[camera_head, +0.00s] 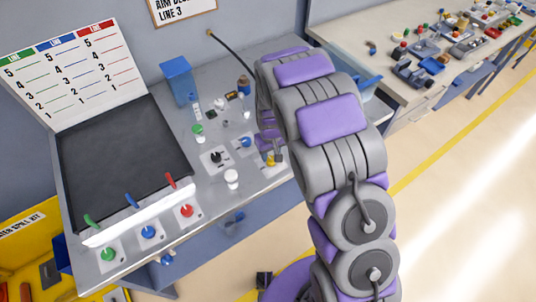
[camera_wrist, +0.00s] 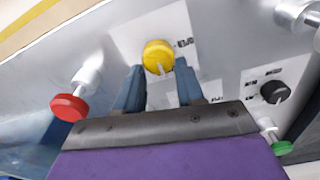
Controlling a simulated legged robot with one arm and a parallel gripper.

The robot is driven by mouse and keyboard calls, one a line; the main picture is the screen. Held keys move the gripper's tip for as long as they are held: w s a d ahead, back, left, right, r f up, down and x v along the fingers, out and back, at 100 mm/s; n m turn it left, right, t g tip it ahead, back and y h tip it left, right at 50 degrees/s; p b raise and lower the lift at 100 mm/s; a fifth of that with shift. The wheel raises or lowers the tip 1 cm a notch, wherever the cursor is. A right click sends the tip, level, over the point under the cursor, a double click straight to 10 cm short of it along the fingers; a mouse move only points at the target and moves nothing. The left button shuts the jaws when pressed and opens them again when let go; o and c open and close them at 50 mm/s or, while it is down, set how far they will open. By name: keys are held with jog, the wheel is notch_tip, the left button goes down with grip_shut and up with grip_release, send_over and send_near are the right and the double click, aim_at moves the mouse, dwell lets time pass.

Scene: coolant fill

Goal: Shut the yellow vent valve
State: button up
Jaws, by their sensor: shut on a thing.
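The yellow vent valve (camera_wrist: 158,54) is a round yellow knob on a white label plate on the grey bench panel. In the wrist view it sits between the tips of the two blue-grey fingers of my gripper (camera_wrist: 159,72), which is shut on it. The lower part of the knob lies between the fingers. In the head view the yellow valve (camera_head: 274,161) shows only in part beside my gripper (camera_head: 269,146), and my arm hides the area right of it. The label's text is too small to read.
In the wrist view a red knob (camera_wrist: 69,107) is at the left, with a black knob (camera_wrist: 275,91) and a green knob (camera_wrist: 282,148) at the right. In the head view a blue knob (camera_head: 246,141) and a white-topped cylinder (camera_head: 232,178) stand close by.

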jog(key=shift+g, duration=0.6)
jog(key=s+f, duration=0.1)
jog(key=s+d+f, duration=0.1)
jog(key=s+f, duration=0.1)
jog(key=shift+s+d+f, duration=0.15)
jog(key=shift+f, duration=0.1)
jog(key=o, duration=0.8)
jog(key=shift+o, duration=1.4)
jog(key=shift+r, duration=0.2)
jog(key=shift+w+r, duration=0.2)
jog(key=shift+r, duration=0.15)
notch_tip(320, 180, up, 12)
jog(key=w+t+p, duration=0.1)
jog(key=w+p, duration=0.1)
notch_tip(320, 180, up, 6)
send_over(273, 170)
jog(key=w+a, duration=0.2)
jog(key=shift+w+d+r+p, duration=0.2)
jog(key=shift+d+r+p, duration=0.25)
jog(key=shift+d+r, duration=0.45)
